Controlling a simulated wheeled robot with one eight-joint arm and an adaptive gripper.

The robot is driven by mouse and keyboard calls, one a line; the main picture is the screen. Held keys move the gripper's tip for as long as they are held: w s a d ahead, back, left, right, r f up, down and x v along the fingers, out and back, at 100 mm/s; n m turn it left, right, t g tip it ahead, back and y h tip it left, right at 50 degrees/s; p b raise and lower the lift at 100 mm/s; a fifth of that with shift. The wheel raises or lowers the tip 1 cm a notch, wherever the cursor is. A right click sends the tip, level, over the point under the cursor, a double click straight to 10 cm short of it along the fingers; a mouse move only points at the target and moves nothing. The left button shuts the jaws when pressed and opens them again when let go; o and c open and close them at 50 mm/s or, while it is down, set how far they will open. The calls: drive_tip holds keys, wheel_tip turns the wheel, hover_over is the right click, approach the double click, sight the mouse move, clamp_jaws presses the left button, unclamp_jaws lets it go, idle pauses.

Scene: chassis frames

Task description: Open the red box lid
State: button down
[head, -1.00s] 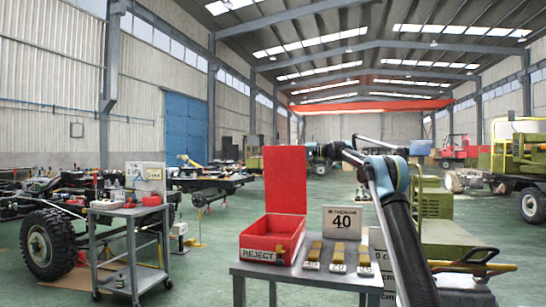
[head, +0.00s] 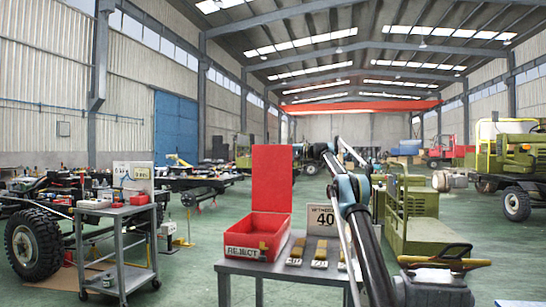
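The red box (head: 257,237) stands at the left side of a grey table, with a white REJECT label on its front. Its red lid (head: 272,180) stands upright at the back edge, so the box is open. A small dark and yellowish mark shows at the right of its front. My arm rises from the lower right, and its far joints lie to the right of the lid. I cannot make out my gripper's fingers, and no contact with the lid shows.
A grey cart (head: 125,277) stands left with open floor between. A green machine (head: 410,222) stands behind my arm at right.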

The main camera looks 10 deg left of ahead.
drive_tip(key=shift+w+d+f, duration=0.1)
drive_tip(key=shift+d+f, duration=0.05)
drive_tip(key=shift+f, duration=0.05)
drive_tip(key=c, duration=1.7)
unclamp_jaws()
drive_tip(key=shift+o, duration=0.2)
drive_tip(key=shift+w+f, duration=0.1)
drive_tip(key=shift+w, duration=0.05)
drive_tip(key=shift+r, duration=0.2)
drive_tip(key=s+d, duration=0.1)
drive_tip(key=d, duration=1)
drive_tip(key=shift+s+d, duration=0.35)
drive_tip(key=shift+d, duration=0.05)
drive_tip(key=shift+s, duration=0.1)
